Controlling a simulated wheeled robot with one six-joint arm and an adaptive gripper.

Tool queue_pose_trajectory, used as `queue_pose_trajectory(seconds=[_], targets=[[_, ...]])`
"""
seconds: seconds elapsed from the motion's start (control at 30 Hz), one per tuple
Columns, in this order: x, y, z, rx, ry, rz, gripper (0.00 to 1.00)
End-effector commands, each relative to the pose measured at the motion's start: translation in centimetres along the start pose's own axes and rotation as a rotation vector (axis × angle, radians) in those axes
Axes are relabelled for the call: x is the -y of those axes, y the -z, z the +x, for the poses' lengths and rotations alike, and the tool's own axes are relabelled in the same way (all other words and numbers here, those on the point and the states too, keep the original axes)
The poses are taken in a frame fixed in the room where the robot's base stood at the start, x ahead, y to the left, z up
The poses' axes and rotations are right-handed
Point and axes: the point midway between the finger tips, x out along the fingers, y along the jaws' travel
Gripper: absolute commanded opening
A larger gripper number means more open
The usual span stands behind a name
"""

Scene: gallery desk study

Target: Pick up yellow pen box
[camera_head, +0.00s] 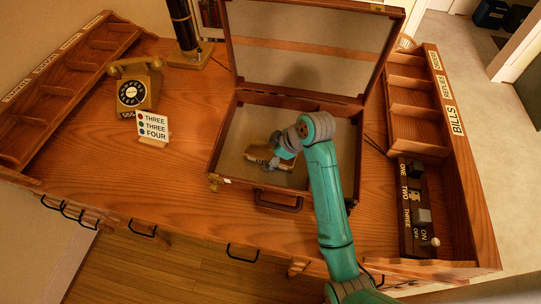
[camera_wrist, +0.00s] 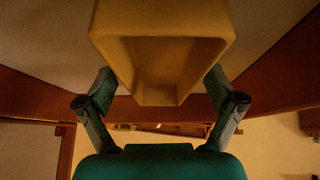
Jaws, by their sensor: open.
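The yellow pen box (camera_wrist: 161,22) fills the top middle of the wrist view, its hollow open end facing the camera and looking empty. My gripper (camera_wrist: 160,88) is open, with one finger on each side of the box. The fingertips are close to its sides; I cannot tell whether they touch. In the head view the box (camera_head: 262,154) lies inside the open briefcase (camera_head: 223,135), partly hidden by my gripper (camera_head: 274,160), which reaches down into the case.
The briefcase lid stands raised at the back. A labelled rack (camera_head: 455,120) and a switch panel (camera_head: 411,205) line the right side. The desk's front left is clear.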

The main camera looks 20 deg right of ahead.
Motion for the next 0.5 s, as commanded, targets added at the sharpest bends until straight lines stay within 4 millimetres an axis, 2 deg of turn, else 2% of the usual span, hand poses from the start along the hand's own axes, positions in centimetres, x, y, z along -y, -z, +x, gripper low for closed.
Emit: queue_pose_trajectory(seconds=[0.13, 0.4, 0.43, 0.5], targets=[[0.0, 0.0, -0.02, 0.0, 0.0, 0.0, 0.93], [0.0, 0.01, -0.04, 0.0, 0.0, 0.0, 0.25], [0.0, 0.01, -0.04, 0.0, 0.0, 0.0, 0.19], [-0.01, 0.03, -0.06, -0.001, -0.001, 0.0, 0.19]])
